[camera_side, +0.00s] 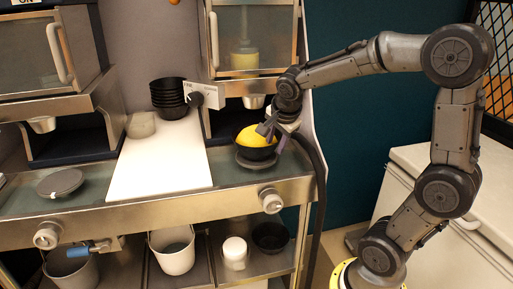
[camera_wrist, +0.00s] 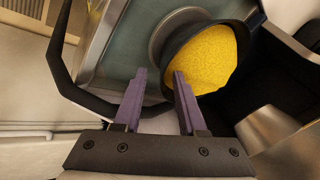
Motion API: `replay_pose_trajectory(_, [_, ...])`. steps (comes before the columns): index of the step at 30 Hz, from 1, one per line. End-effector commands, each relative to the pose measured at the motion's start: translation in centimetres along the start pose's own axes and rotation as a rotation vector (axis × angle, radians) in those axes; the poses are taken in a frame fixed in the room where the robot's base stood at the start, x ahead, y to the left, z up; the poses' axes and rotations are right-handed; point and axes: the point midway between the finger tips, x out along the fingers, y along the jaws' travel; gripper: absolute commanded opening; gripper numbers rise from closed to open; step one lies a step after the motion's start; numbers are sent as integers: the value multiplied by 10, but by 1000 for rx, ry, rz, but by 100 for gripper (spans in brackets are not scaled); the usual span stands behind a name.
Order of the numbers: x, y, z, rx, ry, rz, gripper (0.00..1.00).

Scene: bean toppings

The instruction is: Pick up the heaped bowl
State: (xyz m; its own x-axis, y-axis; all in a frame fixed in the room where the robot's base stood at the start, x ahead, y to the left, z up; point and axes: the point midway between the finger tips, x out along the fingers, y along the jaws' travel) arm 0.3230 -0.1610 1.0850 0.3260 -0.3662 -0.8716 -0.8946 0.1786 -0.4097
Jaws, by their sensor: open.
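The heaped bowl is a dark bowl (camera_side: 255,151) filled with a yellow heap (camera_side: 256,136). It sits on a round grey disc at the right end of the counter, under a dispenser. In the wrist view the yellow heap (camera_wrist: 205,60) fills most of the bowl, and the dark rim (camera_wrist: 168,62) shows on its left. My gripper (camera_side: 268,128) is at the bowl's right side. In the wrist view my gripper's purple fingers (camera_wrist: 160,75) are apart, with one finger left of the rim and the other overlapping the near edge of the heap. I cannot tell whether they touch the bowl.
A second grey disc (camera_side: 60,182) lies at the left of the counter. The dispenser housing (camera_side: 245,85) hangs close above the bowl. A black hose (camera_side: 318,170) runs along the right edge.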

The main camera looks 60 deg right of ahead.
Motion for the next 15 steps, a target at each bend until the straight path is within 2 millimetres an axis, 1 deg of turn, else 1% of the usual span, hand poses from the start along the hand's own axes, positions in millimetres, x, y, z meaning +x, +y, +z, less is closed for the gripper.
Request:
replay_pose_trajectory(1, [7, 0, 1, -1, 0, 6, 40])
replay_pose_trajectory(6, [32, -4, 3, 0, 0, 6, 40])
replay_pose_trajectory(9, [42, -4, 3, 0, 0, 4, 40])
replay_pose_trajectory(15, [47, -5, 3, 1, 0, 1, 40])
